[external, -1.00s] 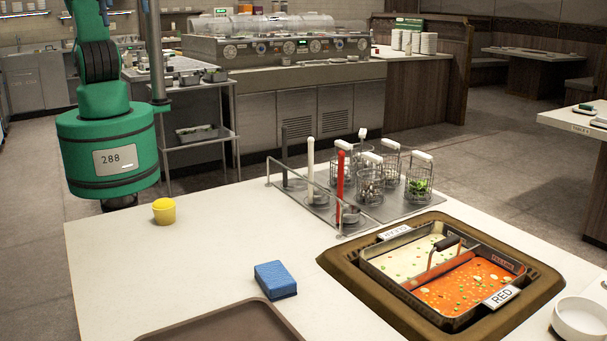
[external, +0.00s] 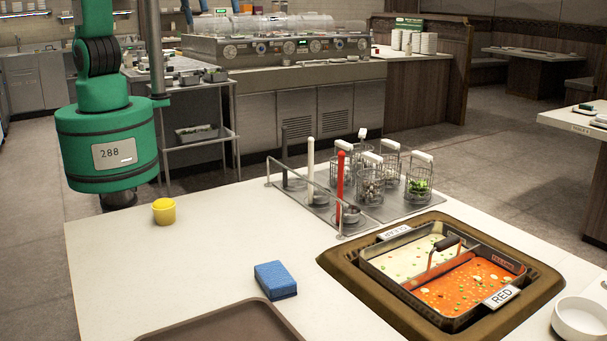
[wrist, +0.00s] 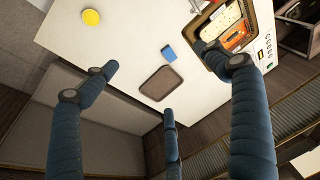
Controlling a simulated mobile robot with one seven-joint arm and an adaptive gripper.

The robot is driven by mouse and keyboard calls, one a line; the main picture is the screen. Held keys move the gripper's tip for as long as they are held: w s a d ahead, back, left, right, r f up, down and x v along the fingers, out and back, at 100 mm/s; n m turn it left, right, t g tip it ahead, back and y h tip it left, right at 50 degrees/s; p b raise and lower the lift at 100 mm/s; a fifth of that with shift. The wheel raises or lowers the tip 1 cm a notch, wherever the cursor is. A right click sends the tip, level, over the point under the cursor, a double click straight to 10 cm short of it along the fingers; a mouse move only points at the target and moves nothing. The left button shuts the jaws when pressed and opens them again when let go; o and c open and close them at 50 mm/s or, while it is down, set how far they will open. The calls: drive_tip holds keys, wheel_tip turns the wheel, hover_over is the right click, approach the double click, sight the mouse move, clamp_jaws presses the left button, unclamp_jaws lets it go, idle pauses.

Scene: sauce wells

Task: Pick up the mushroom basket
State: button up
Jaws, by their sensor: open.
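Several wire baskets with white handles stand on a grey metal tray (external: 398,212) in the external view. One basket (external: 418,187) holds green leaves. Another basket (external: 370,180) holds small pale and dark pieces, perhaps mushrooms; I cannot tell for sure. I make out no basket in the wrist view. My gripper (wrist: 150,80) shows there with its blue fingers spread wide, open and empty, above the table. In the external view, my green arm is at the left, well away from the baskets, and the fingers are not visible.
A two-part soup pot (external: 440,275) with white and red broth sits right of the table's middle. A blue sponge (external: 275,280), a yellow cup (external: 163,211), a brown tray (external: 225,325) and a white bowl (external: 580,318) stand around. Upright ladle handles (external: 340,177) and a rail edge the baskets' left.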

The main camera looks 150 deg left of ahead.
drive_tip(key=w+a+f+g+p, duration=0.1)
drive_tip(key=w+a+f, duration=0.25)
drive_tip(key=a, duration=0.25)
drive_tip(key=w+a+f, duration=0.3)
drive_tip(key=w+a, duration=0.1)
drive_tip(key=a, duration=0.2)
drive_tip(key=g+h+p, duration=0.1)
drive_tip(key=g+p, duration=0.1)
drive_tip(key=p, duration=0.1)
approach(372, 174)
drive_tip(key=shift+w+d, duration=0.15)
drive_tip(key=shift+d, duration=0.1)
drive_tip(key=shift+s+a+f, duration=0.2)
drive_tip(key=shift+a+f, duration=0.1)
drive_tip(key=shift+f, duration=0.15)
drive_tip(key=shift+f, duration=0.15)
drive_tip(key=shift+f+b, duration=0.45)
drive_tip(key=shift+f, duration=3.65)
drive_tip(key=shift+f, duration=0.1)
